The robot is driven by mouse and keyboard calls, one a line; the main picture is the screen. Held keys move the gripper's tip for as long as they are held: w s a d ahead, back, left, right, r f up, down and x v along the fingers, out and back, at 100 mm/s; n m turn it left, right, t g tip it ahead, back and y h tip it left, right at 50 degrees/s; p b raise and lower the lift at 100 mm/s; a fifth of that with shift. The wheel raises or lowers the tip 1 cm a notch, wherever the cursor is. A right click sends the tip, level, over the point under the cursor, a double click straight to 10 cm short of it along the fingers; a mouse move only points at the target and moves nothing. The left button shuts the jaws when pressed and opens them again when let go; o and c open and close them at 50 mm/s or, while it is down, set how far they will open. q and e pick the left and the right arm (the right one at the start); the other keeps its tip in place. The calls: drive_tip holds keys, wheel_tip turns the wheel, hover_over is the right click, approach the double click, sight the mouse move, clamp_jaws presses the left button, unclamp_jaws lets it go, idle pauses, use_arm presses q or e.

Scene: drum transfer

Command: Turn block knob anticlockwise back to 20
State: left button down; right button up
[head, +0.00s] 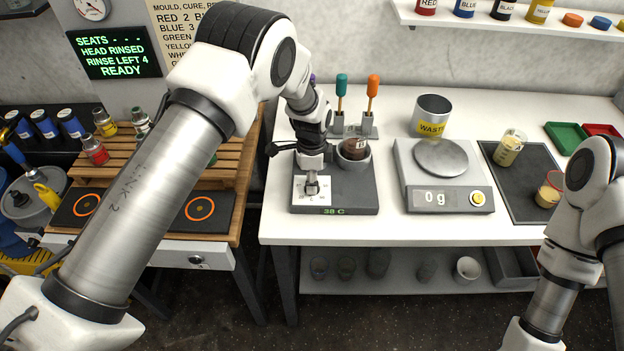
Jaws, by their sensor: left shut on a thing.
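The dark heating block (352,196) stands at the front left of the white bench, with a green display (334,211) reading 38 C. A white dial plate (299,196) lies on its left part, with the block knob (312,189) at its middle. My left gripper (311,180) points down over the plate and is shut on the knob. The gripper hides part of the knob and dial, and the scale numbers are too small to read. A brown container (354,149) sits in the block's round well. Of my right arm only links show at the right edge.
Teal (341,88) and orange (373,88) handled tools stand in a rack behind the block. A scale (444,185) reading 0 g and a WASTE can (431,115) are to the right. A dark mat (515,205) holds two beakers. A wooden rack (220,170) stands left.

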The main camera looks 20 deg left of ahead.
use_arm(q)
drive_tip(key=shift+s+f, duration=0.2)
drive_tip(key=shift+f, duration=0.05)
drive_tip(key=c, duration=1.9)
unclamp_jaws()
drive_tip(key=shift+n+b, duration=0.4)
drive_tip(key=shift+n, duration=0.6)
drive_tip(key=n+b, duration=0.1)
drive_tip(key=n, duration=0.3)
drive_tip(key=shift+f, duration=0.1)
drive_tip(key=n+b, duration=0.1)
drive_tip(key=n, duration=0.2)
drive_tip(key=shift+n, duration=0.4)
clamp_jaws()
unclamp_jaws()
drive_tip(key=n, duration=0.3)
drive_tip(key=shift+n+b, duration=0.35)
drive_tip(key=shift+n, duration=0.05)
drive_tip(key=n, duration=0.3)
drive_tip(key=shift+n, duration=0.3)
drive_tip(key=n+b, duration=0.1)
drive_tip(key=n, duration=0.2)
drive_tip(key=shift+n, duration=0.3)
drive_tip(key=n, duration=0.6)
drive_tip(key=shift+b, duration=0.3)
clamp_jaws()
unclamp_jaws()
